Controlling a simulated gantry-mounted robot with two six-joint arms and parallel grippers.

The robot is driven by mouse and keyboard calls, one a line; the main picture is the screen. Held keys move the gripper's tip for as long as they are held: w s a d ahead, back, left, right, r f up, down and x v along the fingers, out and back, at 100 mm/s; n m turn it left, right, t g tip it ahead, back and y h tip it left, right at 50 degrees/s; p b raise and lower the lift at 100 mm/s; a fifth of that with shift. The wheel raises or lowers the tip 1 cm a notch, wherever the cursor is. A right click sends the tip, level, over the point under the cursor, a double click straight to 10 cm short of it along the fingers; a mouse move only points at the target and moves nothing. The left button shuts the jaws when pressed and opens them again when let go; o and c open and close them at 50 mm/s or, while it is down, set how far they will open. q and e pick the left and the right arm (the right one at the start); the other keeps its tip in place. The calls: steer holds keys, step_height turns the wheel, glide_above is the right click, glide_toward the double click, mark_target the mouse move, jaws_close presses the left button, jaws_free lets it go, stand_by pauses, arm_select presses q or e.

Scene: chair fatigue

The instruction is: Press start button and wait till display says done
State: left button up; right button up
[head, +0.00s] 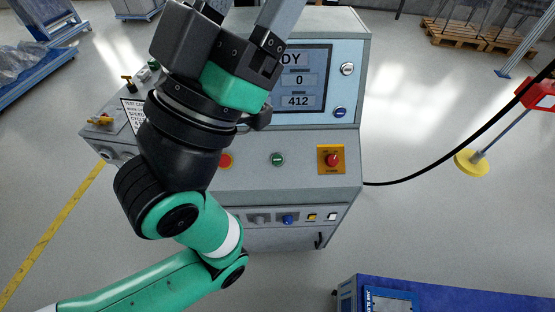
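The control cabinet's display (301,82) is partly hidden by my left arm. I can read "DY" at the end of its top line, then "0" and "412". A green button (277,159), which looks like the start button, sits on the sloped panel below the display. My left gripper (246,18) is over the upper part of the cabinet, above and left of the green button in the picture and apart from it. Its two fingers are spread and look empty; their tips are cut off by the top edge. My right gripper is out of view.
A red button (225,161) and a red emergency stop (332,160) on a yellow plate flank the green button. A blue button (340,112) is beside the display. Small switches (287,219) line the lower front. A black cable (440,160) runs right.

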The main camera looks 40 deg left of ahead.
arm_select(q)
jaws_close()
stand_by(1.4)
